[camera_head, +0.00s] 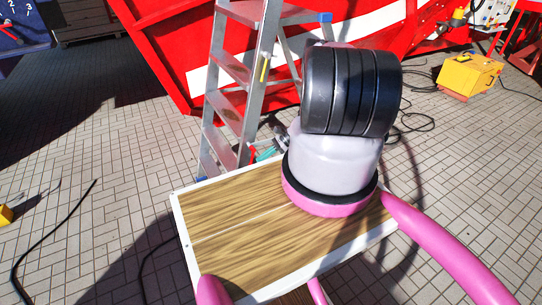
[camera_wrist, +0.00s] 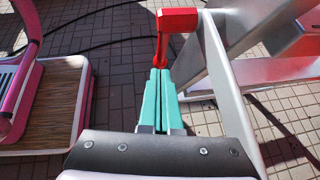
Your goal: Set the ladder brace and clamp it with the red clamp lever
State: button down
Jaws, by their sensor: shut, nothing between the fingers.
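In the head view my gripper (camera_head: 266,154) is mostly hidden behind my arm. I cannot clearly single out the brace.
A large red machine body (camera_head: 170,45) with a white stripe stands behind the ladder. A yellow box (camera_head: 468,75) is at the upper right. Black cables (camera_head: 418,122) lie on the paved floor (camera_head: 110,150). Open floor lies to the left.

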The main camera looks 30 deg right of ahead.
jog(key=shift+a+r, duration=0.1)
jog(key=shift+a, duration=0.45)
jog(key=shift+w, duration=0.1)
jog(key=shift+a, duration=0.75)
